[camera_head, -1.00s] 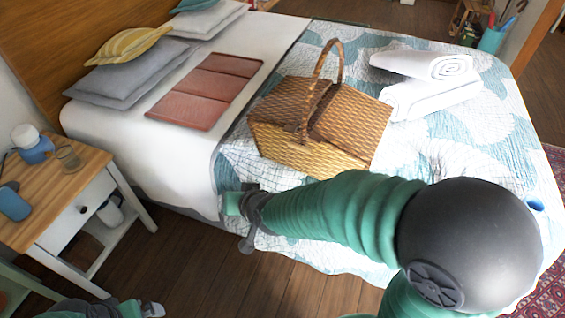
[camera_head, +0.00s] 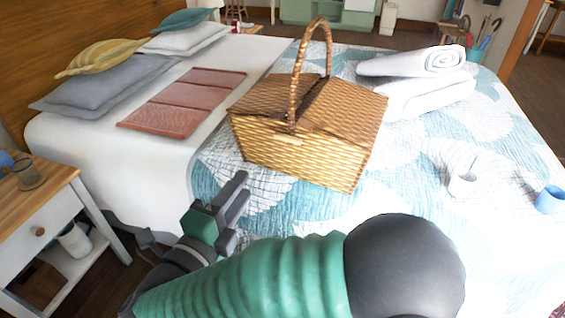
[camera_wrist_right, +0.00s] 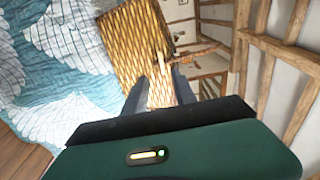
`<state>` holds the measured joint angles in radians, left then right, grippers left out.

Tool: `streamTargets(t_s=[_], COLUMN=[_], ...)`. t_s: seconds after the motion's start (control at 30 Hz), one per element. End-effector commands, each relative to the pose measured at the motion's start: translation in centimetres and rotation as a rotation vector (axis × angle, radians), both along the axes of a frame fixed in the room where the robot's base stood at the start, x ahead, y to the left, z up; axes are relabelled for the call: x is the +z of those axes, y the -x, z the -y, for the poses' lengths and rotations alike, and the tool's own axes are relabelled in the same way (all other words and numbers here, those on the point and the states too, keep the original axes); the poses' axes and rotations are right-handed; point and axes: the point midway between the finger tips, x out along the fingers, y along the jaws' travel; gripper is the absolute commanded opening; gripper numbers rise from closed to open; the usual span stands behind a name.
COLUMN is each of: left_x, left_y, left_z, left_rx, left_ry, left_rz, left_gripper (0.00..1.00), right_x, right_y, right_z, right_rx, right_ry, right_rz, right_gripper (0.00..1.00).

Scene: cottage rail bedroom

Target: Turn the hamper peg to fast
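The hamper (camera_head: 300,153) is a woven wicker basket with a lid and a tall arched handle (camera_head: 295,80). It stands upright on the bed's patterned quilt. I cannot make out its peg in the head view. My right gripper (camera_head: 243,185) is in front of the hamper's lower left corner, apart from it, with its fingers spread and nothing between them. In the right wrist view, the open fingers (camera_wrist_right: 160,75) point toward the wicker wall (camera_wrist_right: 140,45), which fills the middle. My left gripper is not in view.
Rolled white towels (camera_head: 425,95) lie right of the hamper. A folded reddish-brown cloth (camera_head: 185,102) lies left. A nightstand (camera_head: 45,220) stands at the lower left.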

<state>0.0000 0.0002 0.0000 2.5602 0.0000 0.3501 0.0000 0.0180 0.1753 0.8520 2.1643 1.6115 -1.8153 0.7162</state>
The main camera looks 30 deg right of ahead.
Motion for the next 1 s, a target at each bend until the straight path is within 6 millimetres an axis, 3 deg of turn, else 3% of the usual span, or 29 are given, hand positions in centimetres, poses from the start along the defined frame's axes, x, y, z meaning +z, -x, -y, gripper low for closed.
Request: streamTargets(t_s=[0.17, 0.27, 0.73, 1.0], left_x=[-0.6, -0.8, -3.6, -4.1], left_y=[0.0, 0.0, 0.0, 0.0], left_z=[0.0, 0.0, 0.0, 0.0], left_rx=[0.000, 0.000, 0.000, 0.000], left_ry=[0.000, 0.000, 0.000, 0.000], left_rz=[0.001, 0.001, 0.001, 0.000], left_gripper=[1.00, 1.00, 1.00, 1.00], right_x=[-0.2, -0.2, -0.4, -0.1], right_y=[1.1, 0.2, -6.1, -7.8], right_z=[0.8, 2.2, 12.2, 14.5], right_rx=[-0.057, -0.059, -0.057, -0.050], right_ry=[-0.009, -0.008, -0.008, -0.007], right_rz=[0.014, 0.014, 0.013, 0.012], right_gripper=[0.33, 0.33, 0.33, 0.33])
